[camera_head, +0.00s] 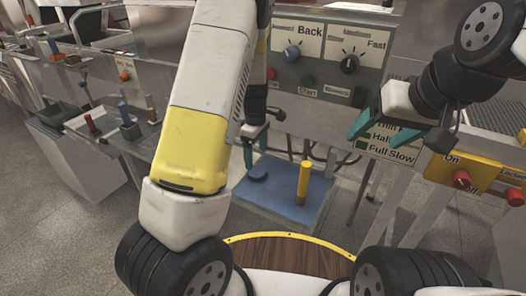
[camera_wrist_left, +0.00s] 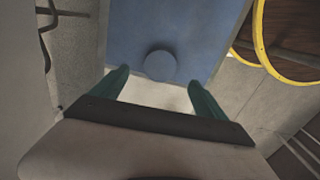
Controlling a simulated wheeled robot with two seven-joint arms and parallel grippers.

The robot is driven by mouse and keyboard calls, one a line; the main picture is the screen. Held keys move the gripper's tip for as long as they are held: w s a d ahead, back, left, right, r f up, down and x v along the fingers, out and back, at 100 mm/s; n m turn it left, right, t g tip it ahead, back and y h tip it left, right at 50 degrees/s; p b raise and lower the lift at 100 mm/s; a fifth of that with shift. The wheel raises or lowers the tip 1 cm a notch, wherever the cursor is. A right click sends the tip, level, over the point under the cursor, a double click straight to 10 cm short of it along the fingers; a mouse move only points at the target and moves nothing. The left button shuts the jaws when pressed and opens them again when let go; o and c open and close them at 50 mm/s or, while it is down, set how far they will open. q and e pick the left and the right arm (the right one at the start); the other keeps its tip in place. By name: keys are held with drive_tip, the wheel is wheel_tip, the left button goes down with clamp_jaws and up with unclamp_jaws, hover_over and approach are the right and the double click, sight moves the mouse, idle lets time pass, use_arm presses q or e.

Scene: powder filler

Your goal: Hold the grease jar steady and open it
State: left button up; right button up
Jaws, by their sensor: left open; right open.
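A round blue lidded thing, which looks like the grease jar (camera_head: 257,174), stands on a blue platform (camera_head: 290,208). In the left wrist view the jar (camera_wrist_left: 160,65) shows from above as a blue disc between and just beyond my fingertips. My left gripper (camera_head: 255,146) points down above the jar; it is open, with its two green fingers (camera_wrist_left: 159,77) apart and empty. My right gripper (camera_head: 381,134) is open and empty, raised to the right in front of the control panel. The jar's side is mostly hidden by its top in the wrist view.
A yellow upright cylinder (camera_head: 303,182) stands on the platform right of the jar. Behind is a control panel (camera_head: 325,58) with knobs. A yellow switch box (camera_head: 465,180) sits at the right. A wooden round top with yellow rim (camera_head: 285,254) is near me.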

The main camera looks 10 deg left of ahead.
use_arm(q)
drive_tip(key=s+r+m+t+h, duration=0.1)
drive_tip(key=s+r+m, duration=0.3)
drive_tip(key=r, duration=0.6)
drive_tip(key=s+r+m+t+h, duration=0.25)
drive_tip(key=s+r, duration=0.35)
drive_tip(key=r, duration=0.4)
drive_tip(key=s+r+m+t, duration=0.1)
drive_tip(key=s+r+m, duration=0.2)
drive_tip(key=s, duration=0.4)
drive_tip(key=s+a+r+m+t+y, duration=0.1)
drive_tip(key=s+r+m, duration=0.2)
drive_tip(key=s+m, duration=0.2)
drive_tip(key=shift+s+r+m+t, duration=0.35)
drive_tip(key=shift+s, duration=0.75)
